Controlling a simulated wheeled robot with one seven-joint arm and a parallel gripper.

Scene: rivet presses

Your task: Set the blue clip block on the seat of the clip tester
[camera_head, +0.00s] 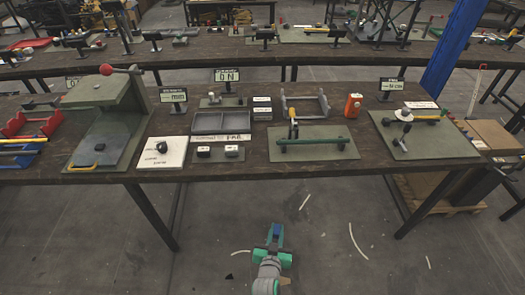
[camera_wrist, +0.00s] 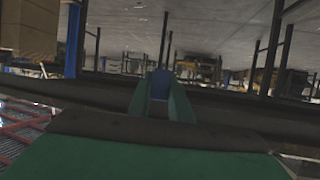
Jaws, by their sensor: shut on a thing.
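My gripper (camera_head: 274,236) is in front of the table, above the floor, apart from the work stations. It is shut on a small blue block (camera_head: 277,228), which shows between the green fingers. In the wrist view the blue block (camera_wrist: 159,84) stands between the fingers, partly hidden by them. On the table, a small green fixture (camera_head: 222,101) stands in front of a display (camera_head: 226,75) that seems to read 0 N. I cannot tell for sure that this is the clip tester, and its seat is too small to make out.
The table (camera_head: 262,177) holds a large green press (camera_head: 110,115) at left, a grey divided tray (camera_head: 221,122), a green plate with a bar (camera_head: 312,150), an orange item (camera_head: 353,105) and a green station (camera_head: 430,140) at right.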

